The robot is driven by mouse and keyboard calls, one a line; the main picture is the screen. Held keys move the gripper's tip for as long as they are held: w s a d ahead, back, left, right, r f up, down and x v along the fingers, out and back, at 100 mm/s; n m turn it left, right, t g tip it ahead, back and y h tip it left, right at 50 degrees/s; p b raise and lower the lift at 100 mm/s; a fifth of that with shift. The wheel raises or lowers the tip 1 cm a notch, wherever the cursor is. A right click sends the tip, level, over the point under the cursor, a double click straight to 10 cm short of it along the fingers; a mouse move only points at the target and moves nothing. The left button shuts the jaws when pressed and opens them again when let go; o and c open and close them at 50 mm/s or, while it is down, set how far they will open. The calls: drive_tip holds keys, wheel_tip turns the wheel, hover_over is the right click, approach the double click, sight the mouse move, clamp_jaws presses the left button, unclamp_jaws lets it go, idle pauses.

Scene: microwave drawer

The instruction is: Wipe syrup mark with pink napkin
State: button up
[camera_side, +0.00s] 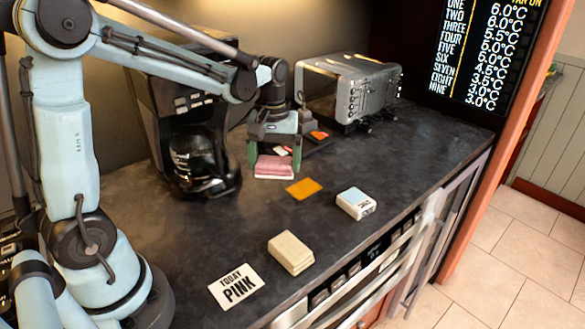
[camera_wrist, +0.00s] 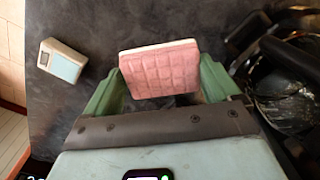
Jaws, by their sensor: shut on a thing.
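My gripper (camera_side: 274,158) is at the middle of the dark counter, in front of the toaster, pointing down. Its green fingers are shut on a folded pink napkin (camera_side: 274,168). The wrist view shows the quilted pink napkin (camera_wrist: 160,68) between the fingers of my gripper (camera_wrist: 162,88). I cannot tell if the napkin touches the counter. A flat amber-orange patch, the syrup mark (camera_side: 304,188), lies on the counter just right of and nearer the front than the napkin. The mark does not show in the wrist view. A card (camera_side: 236,288) reads "TODAY PINK".
A coffee maker (camera_side: 200,165) stands close left of my gripper, a toaster (camera_side: 345,88) behind it. A blue-white block (camera_side: 356,203) and a beige folded stack (camera_side: 290,252) lie near the counter's front edge.

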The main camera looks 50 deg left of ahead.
hover_over(291, 195)
drive_tip(key=f, duration=0.1)
drive_tip(key=shift+w+f, duration=0.1)
drive_tip(key=shift+f, duration=3.6)
drive_tip(key=shift+w+f, duration=0.35)
drive_tip(key=shift+w, duration=0.65)
drive_tip(key=shift+c, duration=0.6)
drive_tip(key=shift+w, duration=3)
drive_tip(key=shift+s, duration=4.1)
wheel_tip(291, 195, up, 8)
drive_tip(key=shift+w+f, duration=0.1)
